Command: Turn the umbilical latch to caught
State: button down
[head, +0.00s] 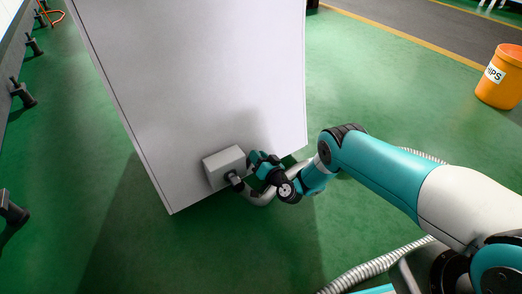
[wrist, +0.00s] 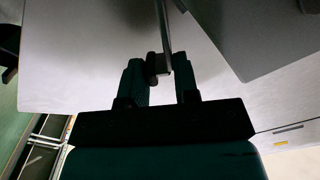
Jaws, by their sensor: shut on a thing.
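A light grey connector box (head: 224,164) sits on the lower part of the large pale cabinet (head: 215,75). A dark plug (head: 236,181) with a grey hose (head: 262,197) joins its lower side. My gripper (head: 254,163) is at the right side of the box. In the wrist view, my gripper (wrist: 160,82) has its two dark fingers on either side of a small dark latch handle (wrist: 153,66), shut on it. A thin grey edge (wrist: 164,28) runs up from there. In the head view the fingers hide the latch, so its turn angle cannot be told.
An orange chip bin (head: 499,82) stands at the far right on the green floor. Black machine feet (head: 22,94) line the left edge. A ribbed grey hose (head: 375,267) lies near my arm. The floor right of the cabinet is clear.

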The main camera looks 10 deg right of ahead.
jog(key=n+p, duration=0.1)
jog(key=a+r+n+p, duration=0.1)
jog(key=shift+s+n+p, duration=0.3)
jog(key=shift+n, duration=0.1)
jog(key=shift+s+a+n+p, duration=0.15)
jog(key=shift+n+p, duration=0.3)
jog(key=shift+n, duration=0.15)
jog(key=c, duration=0.9)
grip_release()
jog(key=shift+a, duration=0.1)
jog(key=shift+a+r, duration=0.2)
jog(key=shift+a, duration=0.1)
